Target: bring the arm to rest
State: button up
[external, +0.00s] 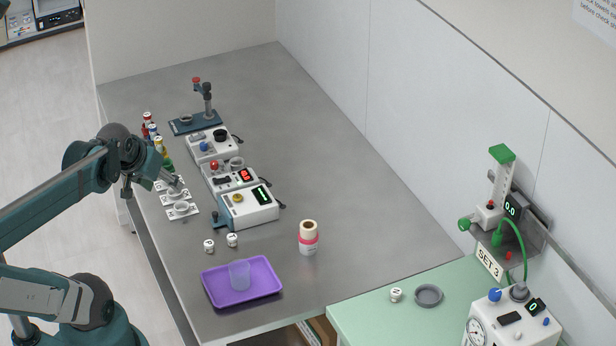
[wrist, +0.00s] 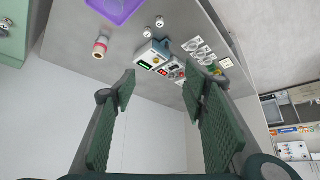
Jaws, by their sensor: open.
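My gripper (external: 168,174) is at the left in the external view, at the end of my teal arm, in front of the table's left edge near the white cards with cups. In the wrist view my gripper (wrist: 160,84) shows two dark green ribbed fingers spread wide apart, with nothing between them. The fingers look open and empty. I cannot tell how high the fingertips are above the table (external: 330,190).
Small white cards with cups (external: 181,208) and several coloured vials (external: 158,148) stand along the left edge. White instruments (external: 248,206) stand mid-table. A purple tray (external: 217,293) holds a clear cup (external: 239,274). A pink-banded roll (external: 308,240) stands nearby. The table's right side is clear.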

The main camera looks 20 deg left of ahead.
jog(key=shift+f, duration=0.1)
notch_tip(320, 180, down, 7)
jog(key=b, duration=0.7)
dwell(1.0)
